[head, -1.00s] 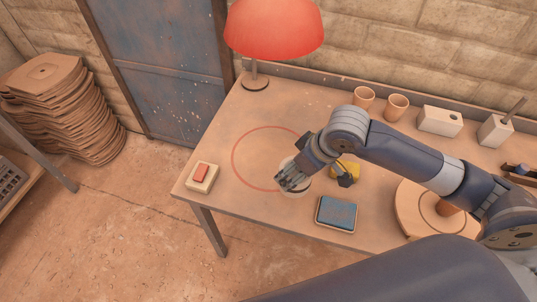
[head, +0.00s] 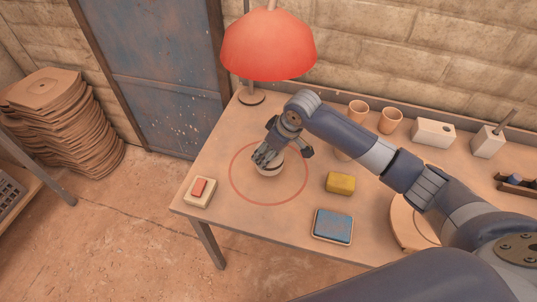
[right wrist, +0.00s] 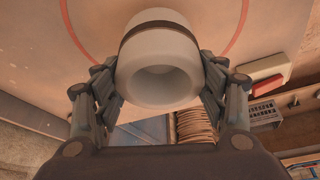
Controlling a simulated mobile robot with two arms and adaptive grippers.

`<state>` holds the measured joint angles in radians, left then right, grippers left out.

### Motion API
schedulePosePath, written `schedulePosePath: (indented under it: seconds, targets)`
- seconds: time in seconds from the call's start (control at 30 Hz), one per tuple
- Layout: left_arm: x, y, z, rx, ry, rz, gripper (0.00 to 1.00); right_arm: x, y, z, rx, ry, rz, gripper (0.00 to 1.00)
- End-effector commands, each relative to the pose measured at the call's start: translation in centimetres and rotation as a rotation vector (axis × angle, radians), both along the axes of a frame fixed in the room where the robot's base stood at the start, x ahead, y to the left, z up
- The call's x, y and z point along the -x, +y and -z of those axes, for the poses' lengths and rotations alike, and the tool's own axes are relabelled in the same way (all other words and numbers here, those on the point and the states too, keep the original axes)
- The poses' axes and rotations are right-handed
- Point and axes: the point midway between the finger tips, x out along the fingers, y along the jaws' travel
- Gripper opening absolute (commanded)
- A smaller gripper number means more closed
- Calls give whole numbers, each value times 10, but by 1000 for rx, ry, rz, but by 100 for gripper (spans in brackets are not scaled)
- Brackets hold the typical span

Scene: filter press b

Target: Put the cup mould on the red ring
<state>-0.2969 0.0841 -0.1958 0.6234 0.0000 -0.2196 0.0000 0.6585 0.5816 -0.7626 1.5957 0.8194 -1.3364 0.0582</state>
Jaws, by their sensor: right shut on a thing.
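The cup mould (head: 269,171) is a pale, round, hollow piece with a dark band around it. It is largely hidden by my right gripper (head: 267,161) in the head view. In the right wrist view the mould (right wrist: 158,62) sits between the fingers, its open end towards the camera. My right gripper is shut on it. The red ring (head: 233,187) is a thin circle on the table, and the mould appears inside its outline, near the middle. I cannot tell whether the mould touches the table. My left gripper is not in view.
A red lamp (head: 267,48) stands behind the ring. A white box with a red block (head: 200,189) lies at left; a yellow block (head: 340,183) and a blue pad (head: 333,225) lie at right. Cups (head: 390,121) and white boxes (head: 433,133) line the back. A round wheel (head: 407,226) is partly hidden.

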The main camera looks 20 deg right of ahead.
Motion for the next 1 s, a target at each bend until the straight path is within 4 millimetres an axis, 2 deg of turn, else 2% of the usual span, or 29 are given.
schedulePosePath:
  seconds: [0.17, 0.4, 0.8, 0.83, 0.9, 1.0]
  targets:
    - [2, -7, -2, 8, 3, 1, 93, -11, 2, -1, -1, -2, 0, 32]
    - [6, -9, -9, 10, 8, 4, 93, -10, 2, 32, -1, 1, 0, 32]
    - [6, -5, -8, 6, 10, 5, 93, -10, 1, 39, 0, -1, 0, 32]
    - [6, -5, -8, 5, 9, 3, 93, -10, 1, 39, 1, -1, 0, 70]
    - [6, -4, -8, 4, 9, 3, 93, -10, 1, 39, 1, -1, 0, 86]
    - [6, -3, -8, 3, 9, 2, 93, -10, 1, 39, 1, 0, 0, 86]
